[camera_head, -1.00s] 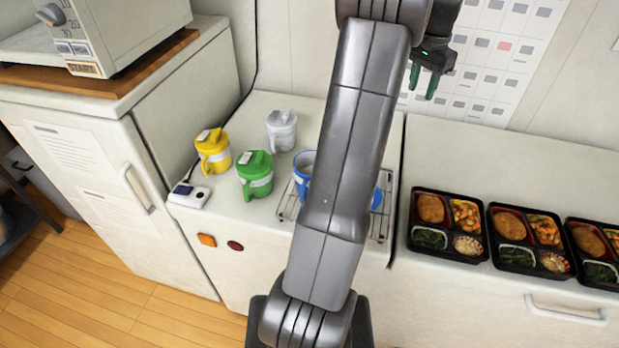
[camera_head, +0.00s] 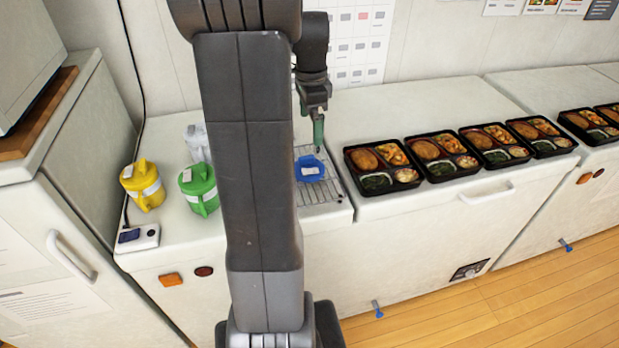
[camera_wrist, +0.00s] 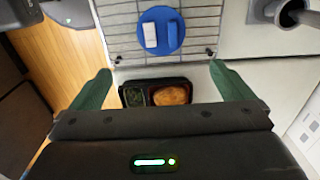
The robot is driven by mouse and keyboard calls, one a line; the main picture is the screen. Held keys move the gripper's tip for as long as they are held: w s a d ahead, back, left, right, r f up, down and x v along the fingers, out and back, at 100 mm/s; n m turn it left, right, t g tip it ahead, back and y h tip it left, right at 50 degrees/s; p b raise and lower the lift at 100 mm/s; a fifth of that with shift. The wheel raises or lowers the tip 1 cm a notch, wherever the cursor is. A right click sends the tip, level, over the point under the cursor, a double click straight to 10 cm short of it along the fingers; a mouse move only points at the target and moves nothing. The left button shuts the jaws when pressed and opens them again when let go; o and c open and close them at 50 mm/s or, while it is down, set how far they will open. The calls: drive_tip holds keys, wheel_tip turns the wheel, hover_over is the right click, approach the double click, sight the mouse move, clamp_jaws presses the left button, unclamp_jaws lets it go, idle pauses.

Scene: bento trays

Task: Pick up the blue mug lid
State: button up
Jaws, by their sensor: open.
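The blue mug lid (camera_head: 309,168) lies on a wire rack (camera_head: 328,189) on the white counter, just right of my arm in the head view. In the wrist view the lid (camera_wrist: 161,36) is a round blue disc with a raised blue grip and a white label, at the top centre on the rack (camera_wrist: 203,20). My gripper (camera_head: 318,148) is above the right side of the lid in the head view. In the wrist view my gripper (camera_wrist: 161,78) has its two green fingers wide apart with nothing between them. The blue mug is hidden in the head view.
Yellow (camera_head: 143,186), green (camera_head: 199,190) and white (camera_head: 197,143) lidded mugs stand left of my arm. A small white device (camera_head: 138,238) sits at the counter's left edge. Several bento trays (camera_head: 352,166) line the counter to the right. Counter behind the trays is clear.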

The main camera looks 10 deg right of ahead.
hover_over(308, 161)
drive_tip(key=s, duration=0.1)
drive_tip(key=f, duration=0.8)
drive_tip(key=shift+s+d, duration=0.1)
drive_tip(key=shift+d, duration=0.15)
drive_tip(key=shift+a+f+p, duration=0.2)
drive_tip(key=shift+f+p, duration=0.2)
drive_tip(key=shift+f, duration=1)
drive_tip(key=shift+a+f+p, duration=0.15)
drive_tip(key=shift+f+p, duration=0.25)
drive_tip(key=shift+f, duration=1)
drive_tip(key=c, duration=0.9)
drive_tip(key=shift+r, duration=0.15)
